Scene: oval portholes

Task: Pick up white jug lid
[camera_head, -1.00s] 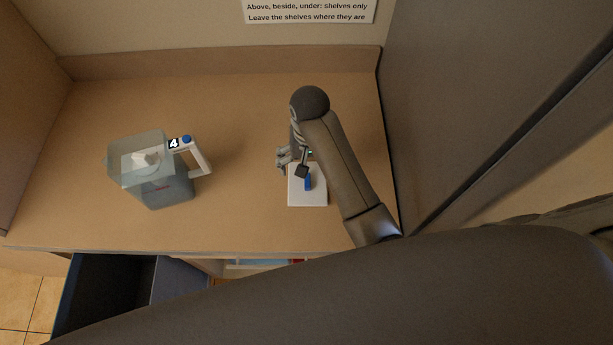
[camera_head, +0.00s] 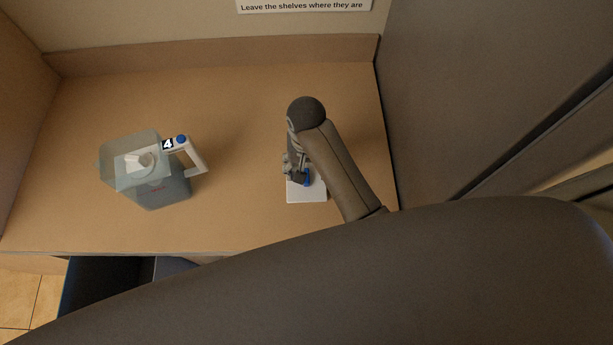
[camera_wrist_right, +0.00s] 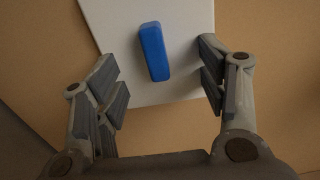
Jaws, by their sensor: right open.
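The white jug lid (camera_head: 312,194) lies flat on the wooden counter, a white slab with an upright-looking blue grip (camera_head: 307,178) on top. In the right wrist view the lid (camera_wrist_right: 195,30) and its blue grip (camera_wrist_right: 154,52) are close in front of the fingers. My right gripper (camera_head: 296,175) is over the lid, partly hidden by its own arm. In the wrist view the gripper (camera_wrist_right: 163,80) is open, its fingers to either side of the blue grip with gaps on both sides. My left gripper is not in view.
A grey panel (camera_head: 480,90) rises at the right. The counter between jug and lid is clear. A dark bin (camera_head: 105,285) stands below the front edge.

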